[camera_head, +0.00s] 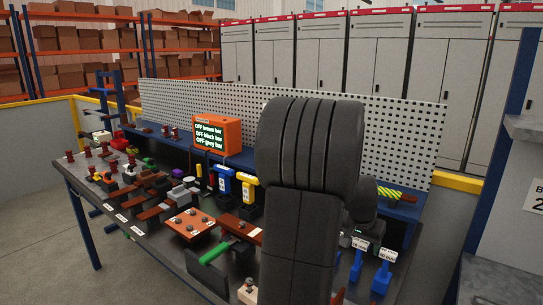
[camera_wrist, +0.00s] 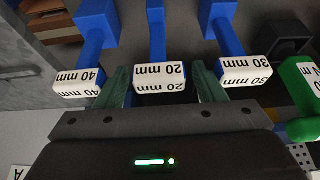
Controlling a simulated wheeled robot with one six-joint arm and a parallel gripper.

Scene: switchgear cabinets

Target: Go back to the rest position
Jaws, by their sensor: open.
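My gripper (camera_wrist: 161,84) shows in the wrist view with its two dark green fingers apart. The fingers stand on either side of the blue 20 mm tool (camera_wrist: 156,32) and its white label; I see gaps, and cannot tell any contact. The blue 40 mm tool (camera_wrist: 95,35) is left of the left finger, and the blue 30 mm tool (camera_wrist: 228,40) is right of the right finger.
A green-handled item (camera_wrist: 304,90) is close at the right in the wrist view. The crowded workbench (camera_head: 95,225) holds an orange display box (camera_head: 217,134), red bars and a green-handled tool (camera_head: 215,251). A perforated panel (camera_head: 200,101) stands behind; grey cabinets (camera_head: 375,65) line the back.

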